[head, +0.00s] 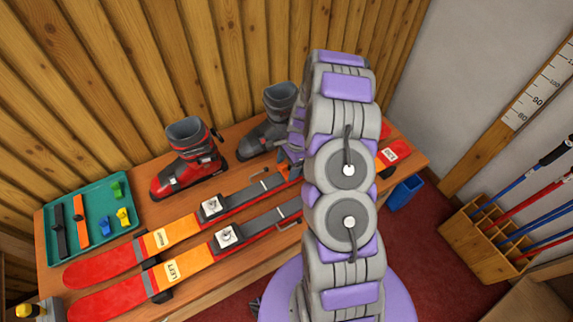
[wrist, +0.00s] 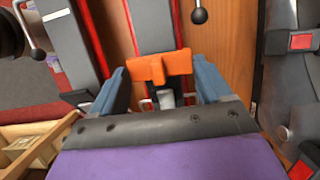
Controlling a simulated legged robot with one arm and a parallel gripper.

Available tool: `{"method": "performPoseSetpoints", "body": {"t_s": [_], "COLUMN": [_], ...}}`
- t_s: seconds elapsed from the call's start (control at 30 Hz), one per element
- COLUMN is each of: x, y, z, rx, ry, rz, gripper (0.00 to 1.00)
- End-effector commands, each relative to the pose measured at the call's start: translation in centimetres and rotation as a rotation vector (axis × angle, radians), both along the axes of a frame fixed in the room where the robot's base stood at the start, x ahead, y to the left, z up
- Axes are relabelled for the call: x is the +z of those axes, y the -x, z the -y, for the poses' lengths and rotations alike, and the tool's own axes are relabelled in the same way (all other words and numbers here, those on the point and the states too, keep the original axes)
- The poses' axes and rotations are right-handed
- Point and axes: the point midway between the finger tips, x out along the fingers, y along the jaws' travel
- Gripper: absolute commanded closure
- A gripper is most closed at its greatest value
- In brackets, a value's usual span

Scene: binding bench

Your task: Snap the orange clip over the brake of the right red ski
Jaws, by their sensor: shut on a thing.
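My gripper (wrist: 160,76) is shut on the orange clip (wrist: 158,66), held between its two blue-grey fingers. The right red ski (head: 172,237) lies on the bench behind the left red ski (head: 185,269). In the wrist view the clip is in front of a dark, red-edged ski section (wrist: 151,25), with a black-tipped brake arm (wrist: 198,14) just beyond it. Some grey metal parts (wrist: 166,100) show below the clip. I cannot tell whether the clip touches the brake. In the head view my arm hides most of the gripper and the ski's rear part.
A teal tray (head: 93,183) at the left holds straps and small coloured clips. A red boot (head: 185,172) and a grey boot (head: 265,132) stand behind the skis. A blue bin (head: 405,192) and a wooden pole rack (head: 485,250) are to the right, beyond the bench.

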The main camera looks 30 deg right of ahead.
Motion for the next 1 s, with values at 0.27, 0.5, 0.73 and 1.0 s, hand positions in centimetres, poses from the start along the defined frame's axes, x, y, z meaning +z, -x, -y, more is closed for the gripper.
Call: {"method": "performPoseSetpoints", "body": {"t_s": [0.27,0.5,0.73,1.0], "x": [-0.7,-1.2,-1.8,-2.1], "y": [0.1,0.1,0.0,0.0], "z": [0.0,-0.3,0.0,0.0], "rx": [0.0,0.001,0.0,0.0], "ry": [0.0,0.002,0.0,0.0], "rz": [-0.001,-0.002,-0.001,-0.001], "gripper": [0.56,0.56,0.56,0.56]}}
